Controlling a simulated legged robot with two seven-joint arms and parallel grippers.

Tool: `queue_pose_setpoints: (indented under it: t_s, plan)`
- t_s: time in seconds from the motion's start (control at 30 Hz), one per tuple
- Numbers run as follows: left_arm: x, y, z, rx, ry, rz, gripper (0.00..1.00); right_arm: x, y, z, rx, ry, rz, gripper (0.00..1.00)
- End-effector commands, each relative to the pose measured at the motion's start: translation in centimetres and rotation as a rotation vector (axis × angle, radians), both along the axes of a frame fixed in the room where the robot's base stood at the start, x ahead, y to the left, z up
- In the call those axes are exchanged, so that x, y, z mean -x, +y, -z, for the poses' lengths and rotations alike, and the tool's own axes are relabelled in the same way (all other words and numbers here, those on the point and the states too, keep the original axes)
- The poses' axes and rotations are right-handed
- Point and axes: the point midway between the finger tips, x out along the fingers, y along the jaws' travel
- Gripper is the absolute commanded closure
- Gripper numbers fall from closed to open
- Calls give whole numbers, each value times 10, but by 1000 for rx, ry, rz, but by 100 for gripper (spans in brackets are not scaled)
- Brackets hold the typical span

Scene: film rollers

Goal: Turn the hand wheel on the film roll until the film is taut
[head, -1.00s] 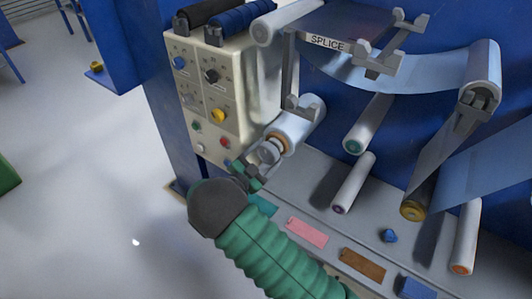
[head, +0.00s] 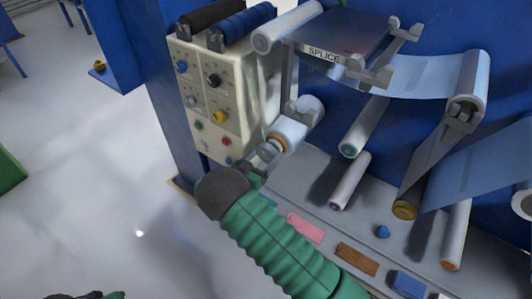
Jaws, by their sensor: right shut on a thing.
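The film roll (head: 291,131) is pale, with an orange-brown ring at its near end, below the splice table. The grey hand wheel (head: 268,151) sits on that near end, partly hidden by my gripper. My right gripper (head: 257,165) is shut on the hand wheel; its dark wrist and green sleeve hide part of it. The pale blue film (head: 415,78) runs from the splice table to the upper right roller (head: 468,82) with a shallow curve. A dark and green part of my left arm (head: 110,295) just shows at the bottom left edge; its fingers cannot be made out.
A beige control box (head: 210,97) with knobs and buttons stands left of the roll. The splice table (head: 345,30) overhangs the roll. Several rollers, such as a white one (head: 350,180), stick out at right. Pink (head: 305,227) and brown (head: 357,259) blocks lie on the ledge.

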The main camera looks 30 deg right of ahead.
Motion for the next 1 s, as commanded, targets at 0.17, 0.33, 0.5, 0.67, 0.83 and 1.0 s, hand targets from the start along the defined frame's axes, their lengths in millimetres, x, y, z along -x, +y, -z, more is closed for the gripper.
queue_pose_setpoints:
  t_s: [0.17,0.33,0.5,0.67,0.83,1.0]
  plan:
    - [0,0,-3,0,0,0,100,-2,-1,-4,18,25,-3,70]
    - [0,0,-3,0,0,0,100,-3,0,-4,23,33,-3,70]
    - [0,0,-3,0,0,0,100,-3,0,-4,22,32,-4,70]
    - [0,0,-3,0,0,0,100,-3,0,-4,22,32,-4,21]
    - [0,0,-3,0,0,0,100,-2,0,-3,20,35,-3,7]
    - [0,0,-3,0,0,0,100,-1,0,-2,19,36,-3,7]
